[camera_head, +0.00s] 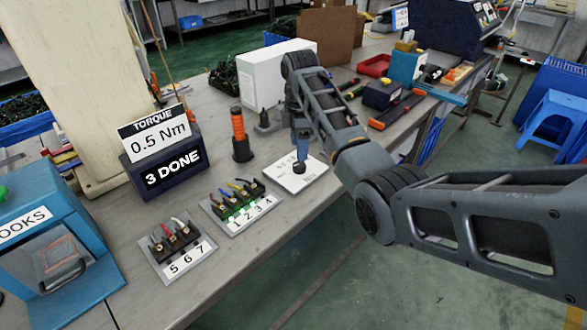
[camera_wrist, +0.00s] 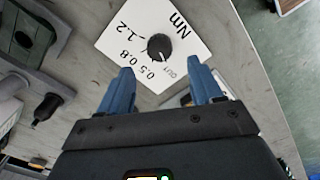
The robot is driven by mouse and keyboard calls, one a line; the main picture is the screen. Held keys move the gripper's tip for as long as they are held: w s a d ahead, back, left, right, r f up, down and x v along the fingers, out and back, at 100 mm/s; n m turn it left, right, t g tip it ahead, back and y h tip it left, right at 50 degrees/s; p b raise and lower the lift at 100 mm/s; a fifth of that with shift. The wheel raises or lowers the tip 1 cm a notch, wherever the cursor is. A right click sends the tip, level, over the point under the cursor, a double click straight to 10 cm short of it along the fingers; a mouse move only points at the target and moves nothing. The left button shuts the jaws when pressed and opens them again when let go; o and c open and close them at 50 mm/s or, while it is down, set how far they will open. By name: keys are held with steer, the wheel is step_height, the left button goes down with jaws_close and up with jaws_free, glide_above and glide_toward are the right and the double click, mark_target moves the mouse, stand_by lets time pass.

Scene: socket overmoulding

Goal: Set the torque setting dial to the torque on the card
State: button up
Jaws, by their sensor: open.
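The torque card (camera_head: 158,140) stands at the left in the head view and reads "TORQUE 0.5 Nm". The torque dial is a black round knob (camera_wrist: 160,47) on a white plate (camera_wrist: 190,22) marked 0.5, 0.8, 1.2 and Nm. In the head view the knob (camera_head: 299,168) sits on the same plate, which lies on the table. I cannot tell clearly which mark the knob points to. My gripper (camera_wrist: 163,78) is open, its two blue fingers apart, with the knob ahead of their tips and nothing between them. In the head view it hangs just above the knob.
A dark box (camera_head: 173,168) under the card reads "3 DONE". Terminal blocks numbered 1 to 4 (camera_head: 240,205) and 5 to 7 (camera_head: 176,245) lie on the table (camera_head: 120,215). An orange-handled driver (camera_head: 239,130) stands near the plate. A blue HOOKS box (camera_head: 85,285) is front left.

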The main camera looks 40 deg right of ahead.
mark_target(299, 164)
steer(key=shift+f, duration=3.2)
steer(key=shift+c, duration=0.5)
steer(key=c, duration=1)
steer(key=shift+o, duration=0.2)
steer(key=shift+r, duration=0.1)
steer(key=m+p, duration=0.2)
steer(key=m, duration=0.1)
steer(key=shift+m, duration=0.4)
steer(key=m+p, duration=0.2)
steer(key=m, duration=0.2)
steer(key=shift+d+m, duration=0.1)
steer(key=shift+m, duration=0.3)
